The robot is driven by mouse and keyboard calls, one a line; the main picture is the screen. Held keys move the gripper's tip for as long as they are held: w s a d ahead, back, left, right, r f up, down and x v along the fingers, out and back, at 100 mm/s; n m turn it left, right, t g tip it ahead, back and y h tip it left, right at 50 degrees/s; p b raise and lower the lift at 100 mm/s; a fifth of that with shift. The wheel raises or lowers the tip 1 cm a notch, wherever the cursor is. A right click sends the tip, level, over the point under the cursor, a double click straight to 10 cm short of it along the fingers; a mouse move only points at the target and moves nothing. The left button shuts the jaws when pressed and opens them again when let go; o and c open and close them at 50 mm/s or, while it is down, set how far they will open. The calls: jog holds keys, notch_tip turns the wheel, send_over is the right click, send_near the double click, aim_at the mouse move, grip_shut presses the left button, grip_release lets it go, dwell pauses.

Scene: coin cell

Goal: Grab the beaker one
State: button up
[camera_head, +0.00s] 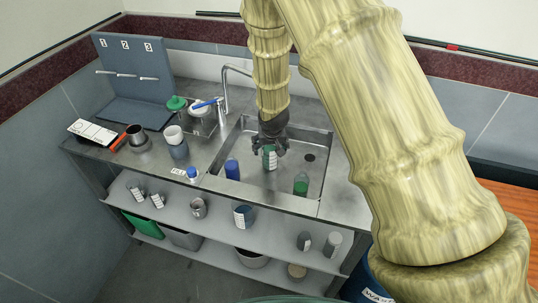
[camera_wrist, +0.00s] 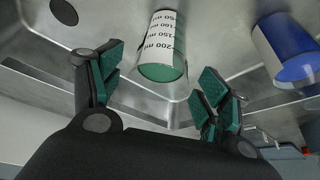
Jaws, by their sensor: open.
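A beaker (camera_head: 270,161) with a white graduated label and a green end stands in the sink below my gripper (camera_head: 269,146). In the wrist view the beaker (camera_wrist: 160,42) shows ml marks and lies just beyond and between my fingertips (camera_wrist: 158,80). The fingers are spread apart, with a gap on each side of the beaker, and I see no grip on it.
A blue container (camera_head: 232,169) stands left of the beaker in the sink (camera_head: 262,196), and a green one (camera_head: 301,184) at the front right. A faucet (camera_head: 226,88) rises behind. Cups and a stand (camera_head: 135,85) occupy the left counter. More vessels line the lower shelf (camera_head: 220,220).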

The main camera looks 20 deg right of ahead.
jog(key=shift+s, duration=0.25)
jog(key=shift+f+p, duration=0.25)
jog(key=shift+p, duration=0.1)
jog(key=x, duration=0.3)
jog(key=shift+w, duration=0.3)
jog(key=shift+s+r, duration=0.15)
jog(key=shift+s, duration=0.15)
jog(key=shift+w, duration=0.2)
jog(key=c, duration=1.3)
jog(key=shift+r, duration=0.15)
